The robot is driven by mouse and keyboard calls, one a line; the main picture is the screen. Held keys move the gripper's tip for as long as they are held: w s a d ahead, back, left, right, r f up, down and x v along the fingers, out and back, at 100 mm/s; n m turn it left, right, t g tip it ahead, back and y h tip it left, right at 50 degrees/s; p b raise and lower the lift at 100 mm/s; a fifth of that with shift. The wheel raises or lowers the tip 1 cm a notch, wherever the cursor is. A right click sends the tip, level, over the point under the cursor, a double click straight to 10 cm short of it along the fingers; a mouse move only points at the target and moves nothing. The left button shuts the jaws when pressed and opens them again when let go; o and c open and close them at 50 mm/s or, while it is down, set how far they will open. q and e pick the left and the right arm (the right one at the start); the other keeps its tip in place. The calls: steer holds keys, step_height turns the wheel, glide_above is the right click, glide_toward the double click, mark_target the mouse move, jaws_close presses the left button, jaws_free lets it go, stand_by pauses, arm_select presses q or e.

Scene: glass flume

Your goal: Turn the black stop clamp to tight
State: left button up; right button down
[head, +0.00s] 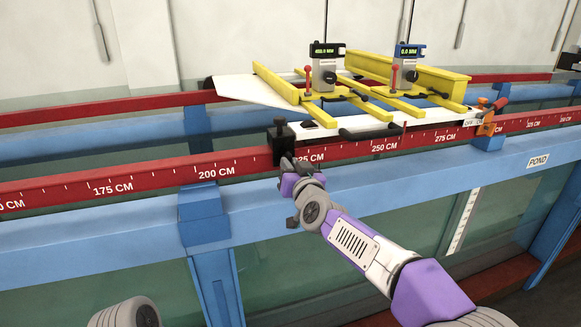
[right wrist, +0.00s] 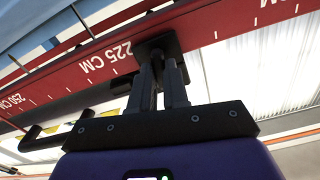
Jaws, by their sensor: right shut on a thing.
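The black stop clamp (head: 281,143) sits on the red scale rail (head: 230,166), between the 200 CM and 225 CM marks. It has a knob on top and a dark body over the rail's face. My right gripper (head: 286,160) reaches it from the front and below, and hides its lower part. In the right wrist view the gripper's fingers (right wrist: 160,82) are shut on the stop clamp (right wrist: 158,46), close to the 225 CM mark. Whether the clamp is loose or tight cannot be told. My left gripper is out of view.
A white carriage (head: 360,127) with yellow beams (head: 278,83) and two gauges with displays (head: 326,68) stands just right of the clamp. A black handle (head: 370,132) juts from its front. A blue flume beam (head: 110,220) runs below the rail.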

steer(key=c, duration=1.1)
jaws_free()
steer(key=b+v, duration=0.1)
steer(key=v, duration=0.6)
steer(key=shift+s+d, duration=0.1)
steer(key=shift+s, duration=0.2)
